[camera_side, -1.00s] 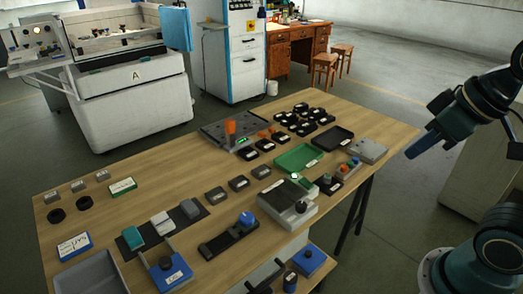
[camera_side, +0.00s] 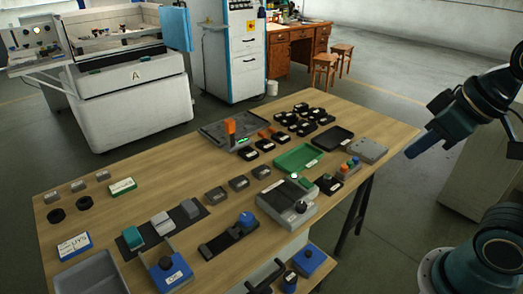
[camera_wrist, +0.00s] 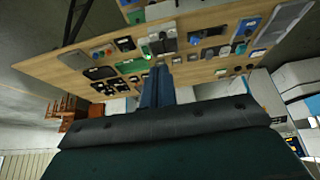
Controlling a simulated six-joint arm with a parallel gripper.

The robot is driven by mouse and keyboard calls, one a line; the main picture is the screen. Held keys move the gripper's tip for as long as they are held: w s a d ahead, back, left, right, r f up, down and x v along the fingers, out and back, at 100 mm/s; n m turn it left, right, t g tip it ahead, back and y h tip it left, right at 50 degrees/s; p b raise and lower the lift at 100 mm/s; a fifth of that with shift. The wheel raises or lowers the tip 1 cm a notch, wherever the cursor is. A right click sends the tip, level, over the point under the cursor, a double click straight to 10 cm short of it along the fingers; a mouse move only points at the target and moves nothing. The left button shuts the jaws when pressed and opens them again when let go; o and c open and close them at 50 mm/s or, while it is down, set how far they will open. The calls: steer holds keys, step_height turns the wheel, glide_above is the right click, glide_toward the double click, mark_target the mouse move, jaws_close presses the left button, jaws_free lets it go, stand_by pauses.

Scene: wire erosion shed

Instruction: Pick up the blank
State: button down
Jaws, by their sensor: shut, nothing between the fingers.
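I cannot tell for certain which piece is the blank. Three small grey blocks (camera_side: 77,185) with labels stand in a row at the table's left corner, and several other small grey blocks lie towards the middle, one of them (camera_side: 215,195) behind the black holder. My gripper (camera_side: 410,153) hangs off the right end of the table, apart from everything on it. In the wrist view its fingers (camera_wrist: 157,84) are together, with nothing between them, and the table appears beyond them.
The wooden table (camera_side: 120,215) is crowded. It carries a green tray (camera_side: 298,158), a black tray (camera_side: 333,138), several black pieces (camera_side: 305,120), a grey plate with an orange part (camera_side: 229,126) and blue-topped boxes (camera_side: 168,270). Free air lies between my gripper and the table's right edge.

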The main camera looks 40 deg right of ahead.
steer(key=c, duration=0.8)
jaws_free()
steer(key=shift+o, duration=0.2)
steer(key=shift+w, duration=0.1)
steer(key=g, duration=0.1)
glide_above(216, 196)
steer(key=s, duration=0.2)
steer(key=shift+w+d+f, duration=0.1)
steer(key=shift+d+f, duration=0.05)
steer(key=shift+f, duration=7.4)
steer(key=shift+w+d+f, duration=0.1)
steer(key=shift+d+f, duration=0.05)
steer(key=shift+f, duration=7.4)
